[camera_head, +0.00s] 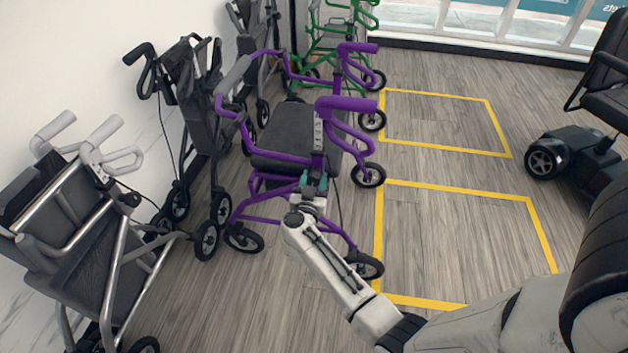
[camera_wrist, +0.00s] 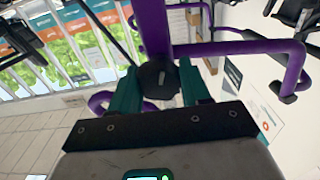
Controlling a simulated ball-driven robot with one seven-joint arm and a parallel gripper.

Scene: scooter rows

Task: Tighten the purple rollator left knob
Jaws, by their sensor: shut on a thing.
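The purple rollator (camera_head: 270,190) stands upright in the middle of the head view, with a dark seat and purple handles. In the wrist view, a round black knob (camera_wrist: 158,80) sits on its purple upright tube (camera_wrist: 152,28). My gripper (camera_head: 314,182) is at the near upright of the rollator, below the near handle. In the wrist view, the teal fingers of my gripper (camera_wrist: 158,88) are on either side of the knob and shut on it. In the head view, the knob is hidden or too small to make out.
A grey rollator (camera_head: 90,240) stands at the left, and a black one (camera_head: 190,95) stands by the wall. A green rollator (camera_head: 345,30) is behind. Yellow floor outlines (camera_head: 455,190) mark clear floor to the right. A black scooter (camera_head: 575,155) stands at the right edge.

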